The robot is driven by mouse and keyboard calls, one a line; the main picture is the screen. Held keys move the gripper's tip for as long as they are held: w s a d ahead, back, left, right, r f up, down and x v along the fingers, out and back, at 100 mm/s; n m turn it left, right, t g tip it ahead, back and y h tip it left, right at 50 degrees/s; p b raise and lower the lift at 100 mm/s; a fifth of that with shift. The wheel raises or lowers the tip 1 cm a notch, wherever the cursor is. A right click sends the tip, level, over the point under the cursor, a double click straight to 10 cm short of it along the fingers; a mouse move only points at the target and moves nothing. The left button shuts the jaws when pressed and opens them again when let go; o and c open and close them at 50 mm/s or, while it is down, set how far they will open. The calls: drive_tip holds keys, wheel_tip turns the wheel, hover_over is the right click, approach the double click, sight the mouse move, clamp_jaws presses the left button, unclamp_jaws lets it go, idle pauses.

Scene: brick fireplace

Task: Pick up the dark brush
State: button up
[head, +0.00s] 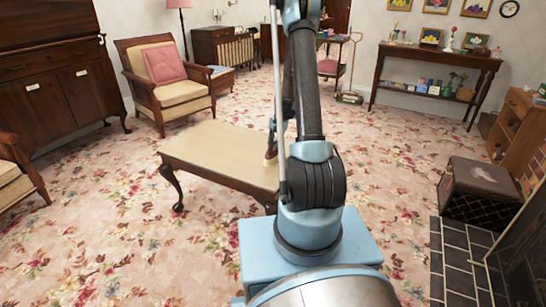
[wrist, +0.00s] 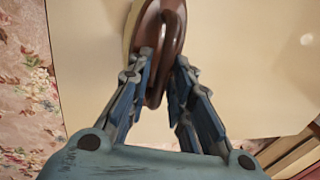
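The dark brush (wrist: 152,30) is glossy reddish-brown with a loop-like raised part and a tan strip along its left side. It lies on the pale table top (wrist: 240,60) in the wrist view. My gripper (wrist: 164,68) is over its near end, one finger at each side. The fingers are apart, and a gap shows between the brush's near end and the right finger; I see no firm grip. In the head view my gripper (head: 271,140) is low over the table (head: 215,150), mostly hidden by my arm, with a small tan patch below it.
An armchair with a pink cushion (head: 164,63) stands behind the table at left. A dark cabinet (head: 60,75) is at far left. Floral carpet is open around the table.

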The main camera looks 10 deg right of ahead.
drive_tip(key=shift+c, duration=0.2)
clamp_jaws()
wheel_tip(320, 180, up, 10)
idle(0.7)
idle(0.4)
